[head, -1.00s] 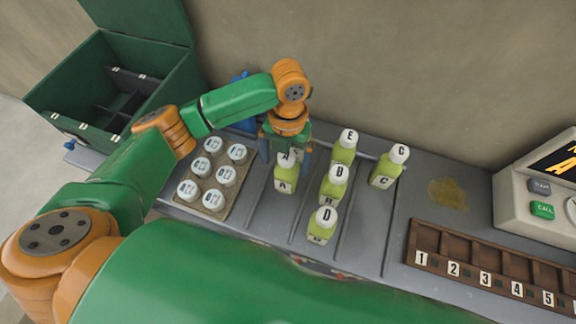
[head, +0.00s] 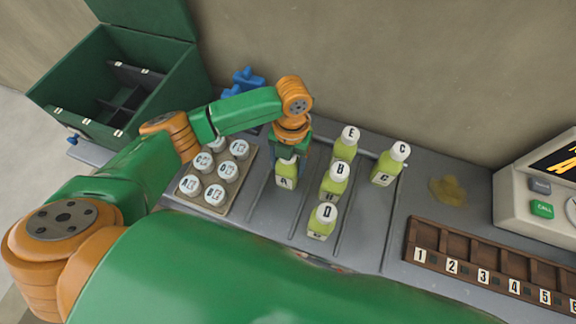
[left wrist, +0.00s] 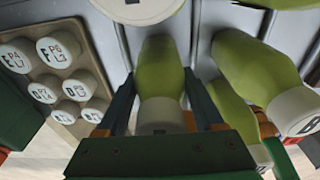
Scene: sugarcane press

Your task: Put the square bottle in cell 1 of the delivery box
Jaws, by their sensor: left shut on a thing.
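My left gripper (head: 288,160) is shut on the yellow-green bottle A (head: 286,181), which stands upright at the left of the bottle group. In the left wrist view its fingers lie on both sides of the bottle (left wrist: 160,72), near its white cap. Bottles B (head: 333,185), C (head: 385,173), D (head: 322,222) and E (head: 345,147) stand to its right. I cannot tell from their shapes which is the square bottle. The green box (head: 165,90) with an open lid and dark dividers, seemingly the delivery box, stands at the far left; its small labels are unreadable. My right gripper is not in view.
A tray (head: 235,198) of several white-capped, labelled jars stands just left of bottle A. A brown numbered rack (head: 436,236) lies at the right, near a yellow stain (head: 448,190) and a console (head: 545,185). A blue object (head: 243,80) stands behind my left arm.

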